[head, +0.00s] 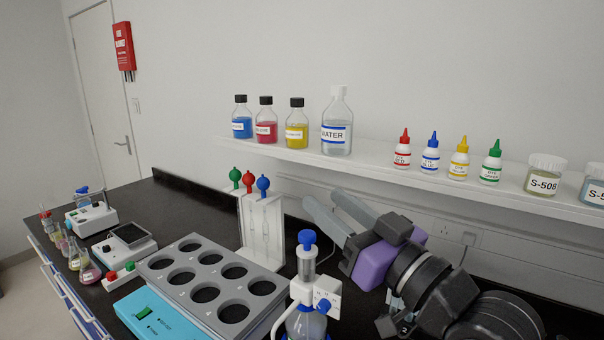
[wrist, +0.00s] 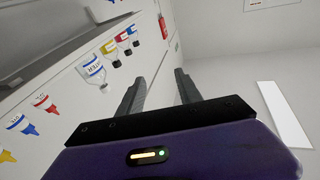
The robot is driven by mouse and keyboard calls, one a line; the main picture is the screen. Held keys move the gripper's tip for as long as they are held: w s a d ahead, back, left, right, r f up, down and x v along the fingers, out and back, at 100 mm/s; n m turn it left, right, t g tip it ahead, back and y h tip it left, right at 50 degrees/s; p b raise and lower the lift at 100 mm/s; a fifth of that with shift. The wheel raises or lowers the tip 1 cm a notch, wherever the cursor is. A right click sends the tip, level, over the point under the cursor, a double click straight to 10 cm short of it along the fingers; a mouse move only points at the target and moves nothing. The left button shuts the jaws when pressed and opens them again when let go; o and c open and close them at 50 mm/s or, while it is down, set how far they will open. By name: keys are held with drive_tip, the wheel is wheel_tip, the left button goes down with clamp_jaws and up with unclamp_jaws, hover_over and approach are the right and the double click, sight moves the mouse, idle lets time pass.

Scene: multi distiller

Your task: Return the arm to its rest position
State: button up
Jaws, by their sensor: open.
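My gripper (head: 335,215) is in the right half of the head view, above the black bench and in front of the wall below the shelf. Its two grey fingers stand apart and point up and to the left, with nothing between them. The purple gripper body and my dark arm links fill the lower right. In the wrist view my gripper (wrist: 157,88) is also open and empty, and the room beyond it looks tilted.
The white shelf (head: 380,176) above holds bottles, including a water bottle (head: 337,125). A white pipette stand (head: 262,230), a blue-capped glass device (head: 307,285) and a grey multi-hole block (head: 205,283) stand left of my gripper. Flasks and small devices line the far left.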

drive_tip(key=s+d+f+m+t+h, duration=0.6)
drive_tip(key=s+d+f+m+h, duration=0.6)
drive_tip(key=s+d+f+h, duration=0.1)
drive_tip(key=s+f+n+g, duration=0.1)
drive_tip(key=s+f+g, duration=0.1)
drive_tip(key=s+f, duration=0.4)
drive_tip(key=s+d+f+n+g, duration=0.1)
drive_tip(key=s+f, duration=0.5)
drive_tip(key=s, duration=0.7)
drive_tip(key=s+d+f+n+g, duration=0.1)
drive_tip(key=s+f+n+g, duration=0.2)
drive_tip(key=s+f, duration=0.3)
drive_tip(key=s+g, duration=0.1)
drive_tip(key=s, duration=0.2)
drive_tip(key=shift+s+d+f+y, duration=0.15)
drive_tip(key=shift+s+d+y, duration=0.1)
drive_tip(key=shift+s+y, duration=0.15)
